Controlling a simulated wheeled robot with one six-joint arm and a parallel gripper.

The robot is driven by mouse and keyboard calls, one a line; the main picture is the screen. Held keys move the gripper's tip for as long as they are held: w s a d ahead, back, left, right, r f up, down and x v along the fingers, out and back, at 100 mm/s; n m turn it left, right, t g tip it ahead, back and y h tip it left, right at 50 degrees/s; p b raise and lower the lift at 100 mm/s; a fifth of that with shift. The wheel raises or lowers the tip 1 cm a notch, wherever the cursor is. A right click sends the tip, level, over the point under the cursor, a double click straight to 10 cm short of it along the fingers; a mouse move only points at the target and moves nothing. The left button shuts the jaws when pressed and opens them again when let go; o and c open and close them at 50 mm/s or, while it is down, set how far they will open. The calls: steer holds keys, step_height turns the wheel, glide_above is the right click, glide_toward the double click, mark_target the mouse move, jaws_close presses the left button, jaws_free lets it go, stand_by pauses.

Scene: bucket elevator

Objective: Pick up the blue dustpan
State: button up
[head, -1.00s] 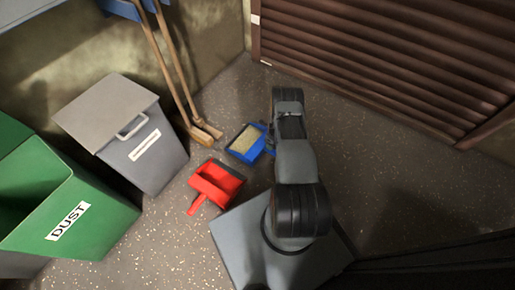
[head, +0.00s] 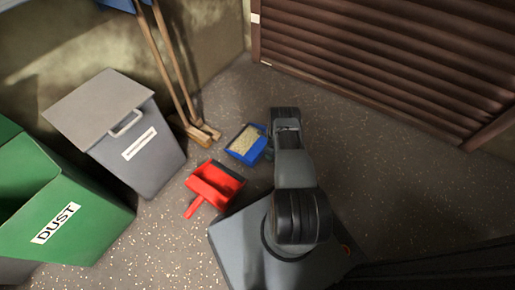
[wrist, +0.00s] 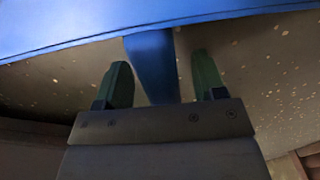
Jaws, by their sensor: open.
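The blue dustpan (head: 246,146) lies on the floor with pale grain-like material in its pan, just left of my arm in the head view. In the wrist view its blue pan edge (wrist: 60,30) spans the top, and its blue handle (wrist: 152,65) runs down between my fingers. My gripper (wrist: 164,80) is open, with one green fingertip on each side of the handle and gaps visible on both sides. In the head view my arm hides most of the gripper and the handle.
A red dustpan (head: 213,186) lies close to the left of my base. Wooden-handled brooms (head: 175,70) lean at the wall. A grey lidded bin (head: 135,140) and a green DUST bin (head: 70,215) stand left. A brown slatted shutter (head: 400,60) is behind. Floor at right is clear.

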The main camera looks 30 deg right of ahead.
steer(key=shift+r, duration=0.1)
steer(key=c, duration=1.1)
steer(key=shift+r, duration=0.1)
steer(key=shift+r+p, duration=0.3)
steer(key=r, duration=0.1)
steer(key=r+p, duration=0.2)
steer(key=r, duration=0.1)
steer(key=shift+s+a, duration=0.1)
steer(key=shift+a, duration=0.2)
steer(key=s+a+r+p, duration=0.7)
steer(key=a+r, duration=0.1)
steer(key=a, duration=0.3)
steer(key=shift+a, duration=0.15)
